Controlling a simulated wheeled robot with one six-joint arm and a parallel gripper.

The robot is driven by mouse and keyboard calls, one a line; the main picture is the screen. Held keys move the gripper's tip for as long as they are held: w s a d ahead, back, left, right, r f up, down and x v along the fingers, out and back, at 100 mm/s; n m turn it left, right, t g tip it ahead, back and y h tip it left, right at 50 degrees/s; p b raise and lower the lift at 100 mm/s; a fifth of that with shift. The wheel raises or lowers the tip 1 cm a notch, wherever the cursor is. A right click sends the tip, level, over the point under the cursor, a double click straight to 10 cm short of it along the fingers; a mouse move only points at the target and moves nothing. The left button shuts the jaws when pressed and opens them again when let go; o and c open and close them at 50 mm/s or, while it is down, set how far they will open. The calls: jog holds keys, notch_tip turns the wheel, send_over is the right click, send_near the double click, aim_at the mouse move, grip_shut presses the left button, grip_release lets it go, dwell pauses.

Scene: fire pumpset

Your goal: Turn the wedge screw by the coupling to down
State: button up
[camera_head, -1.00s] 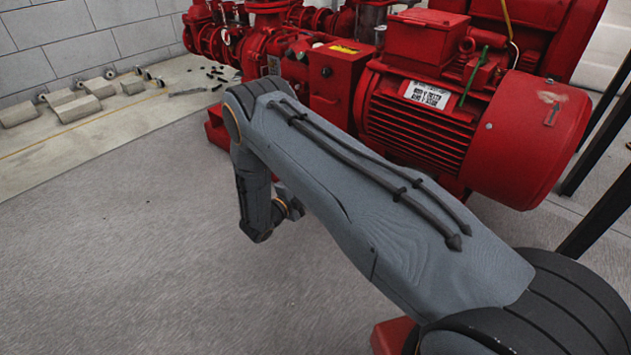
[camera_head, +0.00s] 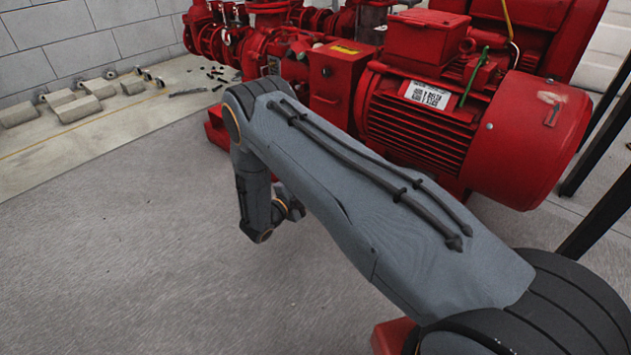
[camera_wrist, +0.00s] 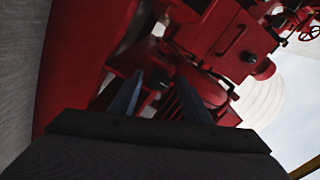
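My gripper (camera_wrist: 161,98) shows in the wrist view as two dark fingers set apart, with no object seen held between them. It points at the red pumpset, and dark red parts lie behind the fingers. The red pumpset (camera_head: 338,82) stands behind my arm, with a red box beside the motor. In the wrist view a red box (camera_wrist: 225,38) with a dark knob (camera_wrist: 248,57) is beyond the fingers to the upper right. I cannot make out the wedge screw or its position in either view.
The red motor (camera_head: 425,120) is just beyond my arm. A red base rail (camera_wrist: 75,60) runs along the left of the wrist view. Grey blocks (camera_head: 75,105) and small loose parts lie by the wall. Dark posts (camera_head: 600,130) stand at the right. The front left floor is clear.

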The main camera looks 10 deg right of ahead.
jog(key=p+v, duration=0.2)
jog(key=v, duration=0.5)
jog(key=shift+s+a+p, duration=0.25)
jog(key=shift+a+p, duration=0.05)
jog(key=shift+p, duration=0.1)
